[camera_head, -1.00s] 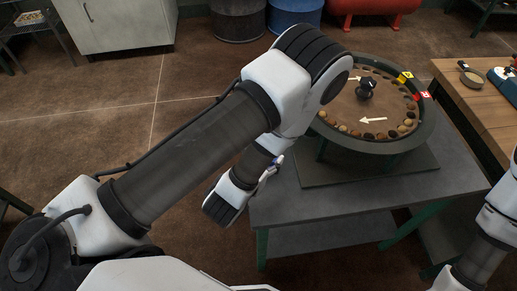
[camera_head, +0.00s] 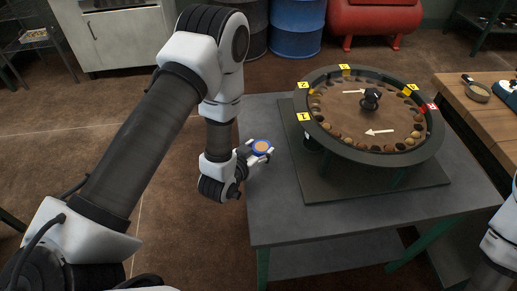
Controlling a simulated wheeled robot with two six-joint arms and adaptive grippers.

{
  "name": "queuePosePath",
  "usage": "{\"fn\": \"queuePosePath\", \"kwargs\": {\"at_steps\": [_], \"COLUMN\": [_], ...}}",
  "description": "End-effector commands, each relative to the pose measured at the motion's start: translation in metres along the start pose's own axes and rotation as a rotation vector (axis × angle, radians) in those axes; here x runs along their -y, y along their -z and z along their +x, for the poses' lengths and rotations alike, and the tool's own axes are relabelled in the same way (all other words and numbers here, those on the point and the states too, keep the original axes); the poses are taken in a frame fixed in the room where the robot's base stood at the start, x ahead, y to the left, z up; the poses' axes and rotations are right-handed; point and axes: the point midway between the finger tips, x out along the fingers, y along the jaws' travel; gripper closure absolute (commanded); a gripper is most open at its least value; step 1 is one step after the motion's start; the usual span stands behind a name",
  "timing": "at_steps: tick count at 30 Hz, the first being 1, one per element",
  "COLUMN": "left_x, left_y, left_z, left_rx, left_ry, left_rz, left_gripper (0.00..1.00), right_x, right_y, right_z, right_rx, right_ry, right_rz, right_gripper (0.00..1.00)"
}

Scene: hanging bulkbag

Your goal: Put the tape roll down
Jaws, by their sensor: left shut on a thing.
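Part of the gripper is hidden by my left wrist. My right arm shows only at the lower right edge, and its gripper is not in view.
A round turntable tray (camera_head: 432,140) with a raised dark rim, yellow and red tags and several stones stands right of the roll. A wooden bench (camera_head: 478,110) is at the right. The tabletop's front left is bare.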

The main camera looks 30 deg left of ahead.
Motion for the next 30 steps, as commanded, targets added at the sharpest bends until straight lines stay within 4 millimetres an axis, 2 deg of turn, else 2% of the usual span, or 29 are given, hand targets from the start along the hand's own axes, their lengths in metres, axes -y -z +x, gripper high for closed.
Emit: {"fn": "queuePosePath", "kwargs": {"at_steps": [5,6,8,20,23,29,30], "left_x": [0.0,0.0,0.0,0.0,0.0,0.0,0.0], "left_y": [-0.004,-0.004,-0.003,0.001,-0.001,-0.002,0.008], "left_z": [0.002,0.001,0.001,-0.003,-0.018,-0.073,-0.084], "left_rx": [0.0,0.0,0.0,0.001,0.003,0.005,0.007], "left_ry": [0.0,0.0,0.0,0.0,0.001,0.0,0.0], "left_rz": [0.0,0.0,0.0,0.0,-0.002,-0.003,-0.001], "left_gripper": [0.75,0.39,0.2,0.2,0.2,0.2,0.2], "right_x": [0.0,0.0,0.0,0.0,0.0,0.0,0.0], "right_y": [0.0,0.0,0.0,0.0,0.0,0.0,-0.001], "right_z": [0.004,0.003,0.003,-0.001,0.003,0.008,-0.012], "right_rx": [0.0,0.0,0.0,0.0,0.0,0.0,0.001], "right_ry": [0.0,0.0,0.0,0.0,0.0,0.0,0.0], "right_rz": [0.0,0.0,0.0,0.0,0.0,0.0,0.0], "right_gripper": [0.6,0.6,0.6,0.6,0.6,0.6,0.6]}}
